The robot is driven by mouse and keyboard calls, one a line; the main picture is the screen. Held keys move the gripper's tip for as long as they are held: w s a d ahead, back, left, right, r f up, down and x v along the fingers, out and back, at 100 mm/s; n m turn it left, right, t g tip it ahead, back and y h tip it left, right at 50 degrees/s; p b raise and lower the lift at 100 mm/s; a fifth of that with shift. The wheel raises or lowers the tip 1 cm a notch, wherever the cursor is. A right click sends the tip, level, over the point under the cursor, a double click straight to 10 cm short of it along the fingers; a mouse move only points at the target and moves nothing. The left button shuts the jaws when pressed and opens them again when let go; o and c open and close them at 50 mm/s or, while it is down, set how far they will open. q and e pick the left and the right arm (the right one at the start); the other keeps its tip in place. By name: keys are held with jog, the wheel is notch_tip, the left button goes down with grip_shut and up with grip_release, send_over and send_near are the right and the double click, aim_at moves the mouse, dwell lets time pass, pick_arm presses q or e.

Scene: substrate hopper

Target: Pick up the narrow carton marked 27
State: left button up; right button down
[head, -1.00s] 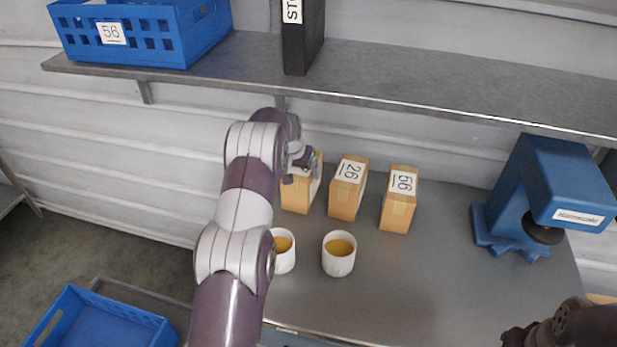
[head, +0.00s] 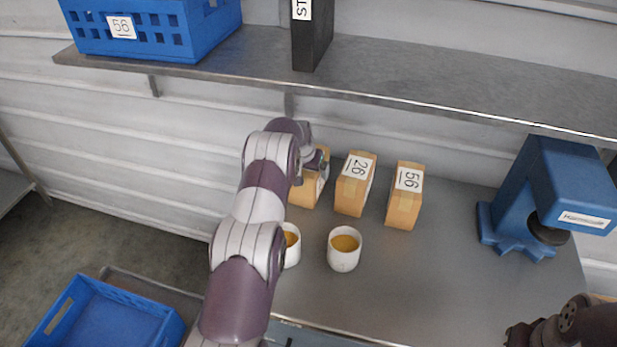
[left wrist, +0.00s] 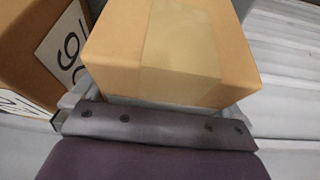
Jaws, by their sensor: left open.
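Three narrow tan cartons stand upright in a row on the grey counter. The leftmost carton (head: 306,191) is partly covered by my left gripper (head: 310,167), and no number on it can be read. The middle carton (head: 351,196) is marked 26 and the right one (head: 403,208) is marked 56. My left gripper is open at the top of the leftmost carton. In the left wrist view a taped carton (left wrist: 165,50) fills the middle, close against the gripper; whether it lies between both fingers is unclear. My right gripper (head: 522,335) is at the lower right edge.
Two white cups (head: 343,257) (head: 291,252) with yellowish contents stand in front of the cartons. A blue machine (head: 545,200) stands at the right. A metal shelf (head: 430,90) overhangs the back, with a blue crate (head: 185,35) and black binder (head: 312,45). Another blue crate (head: 110,318) is lower left.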

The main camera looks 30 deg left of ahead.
pick_arm(q)
jog(key=shift+f, duration=0.1)
dwell(0.3)
jog(key=c, duration=0.7)
jog(key=shift+w, duration=0.1)
jog(key=c, duration=0.4)
jog(key=shift+c, duration=0.2)
